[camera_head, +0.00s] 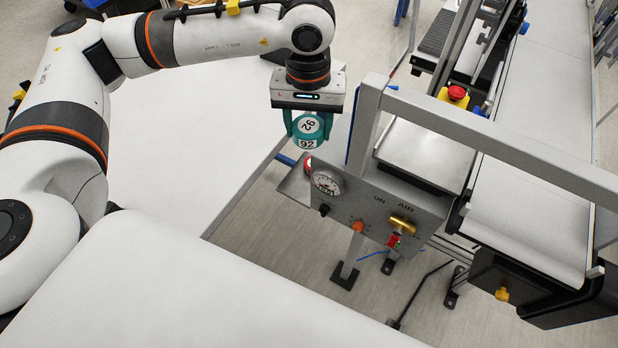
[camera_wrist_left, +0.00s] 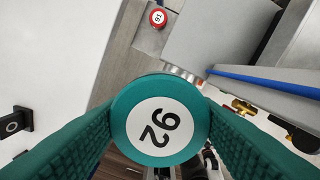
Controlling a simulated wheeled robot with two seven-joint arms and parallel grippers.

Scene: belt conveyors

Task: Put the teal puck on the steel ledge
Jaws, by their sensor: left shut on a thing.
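The teal puck (camera_head: 307,140), with a white label reading 92, is held between the fingers of my left gripper (camera_head: 308,128). In the left wrist view the puck (camera_wrist_left: 154,121) fills the space between the two teal fingers. It hangs in the air, just up and left of the gauge panel. A small steel ledge (camera_head: 292,187) sticks out at the panel's left, below the gripper in the picture; it also shows at the top of the left wrist view (camera_wrist_left: 148,43). A red puck (camera_wrist_left: 158,17) lies on it. My right gripper is not in view.
The panel has a round gauge (camera_head: 327,184), a brass valve (camera_head: 402,222) and an orange knob (camera_head: 358,227). A grey frame bar (camera_head: 480,140) crosses to the right. Conveyors (camera_head: 535,215) stand at right. A white table (camera_head: 170,130) lies at left.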

